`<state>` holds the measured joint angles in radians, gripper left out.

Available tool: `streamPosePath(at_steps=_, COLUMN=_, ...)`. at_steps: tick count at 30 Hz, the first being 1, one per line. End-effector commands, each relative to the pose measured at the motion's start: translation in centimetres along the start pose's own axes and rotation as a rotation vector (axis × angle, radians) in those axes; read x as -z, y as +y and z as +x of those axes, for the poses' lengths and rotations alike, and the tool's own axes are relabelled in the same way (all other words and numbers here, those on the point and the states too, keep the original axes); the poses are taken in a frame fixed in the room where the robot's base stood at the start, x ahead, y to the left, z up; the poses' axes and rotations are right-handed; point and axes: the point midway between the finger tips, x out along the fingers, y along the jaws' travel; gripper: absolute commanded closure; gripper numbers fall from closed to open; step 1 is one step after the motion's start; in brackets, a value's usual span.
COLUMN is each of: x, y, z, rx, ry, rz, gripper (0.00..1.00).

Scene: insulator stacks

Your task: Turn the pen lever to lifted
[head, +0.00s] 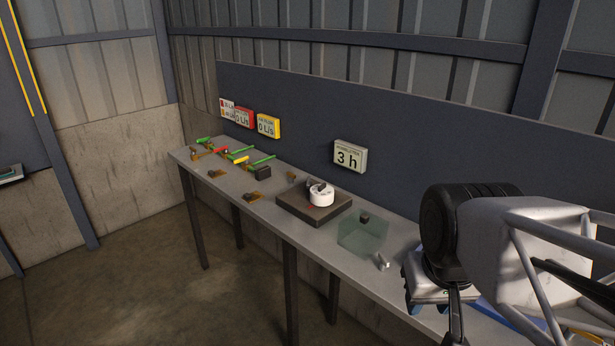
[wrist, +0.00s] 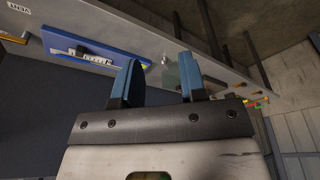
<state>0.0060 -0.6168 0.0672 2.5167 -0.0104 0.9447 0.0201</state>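A recorder with a white drum (head: 321,197) stands on a dark square base (head: 292,205) near the middle of the table. Small dark parts sit on and beside the drum; I cannot make out the pen lever or its position. A clear greenish cover (head: 362,240) stands to the right of the base, apart from it. My gripper shows in the wrist view (wrist: 160,74) with its two blue fingers apart and nothing held between them. In the head view it is over the right part of the table, partly hidden by my arm, away from the recorder.
A sign reading "3 h" (head: 349,156) is on the dark back panel. A small light metal piece (head: 383,262) lies in front of the cover. Red, yellow and green handles (head: 240,160) crowd the far left. A blue board (wrist: 85,48) shows in the wrist view.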

Motion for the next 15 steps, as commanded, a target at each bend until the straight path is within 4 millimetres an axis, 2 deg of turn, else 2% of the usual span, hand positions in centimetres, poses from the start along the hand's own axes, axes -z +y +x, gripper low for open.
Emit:
streamPosePath(at_steps=5, x=2.6, y=-0.2, z=-0.6, rx=0.001, ry=-0.009, rz=0.002, gripper=0.62)
streamPosePath(at_steps=15, x=10.1, y=-1.0, z=-1.8, rx=0.005, ry=-0.031, rz=0.008, gripper=0.62)
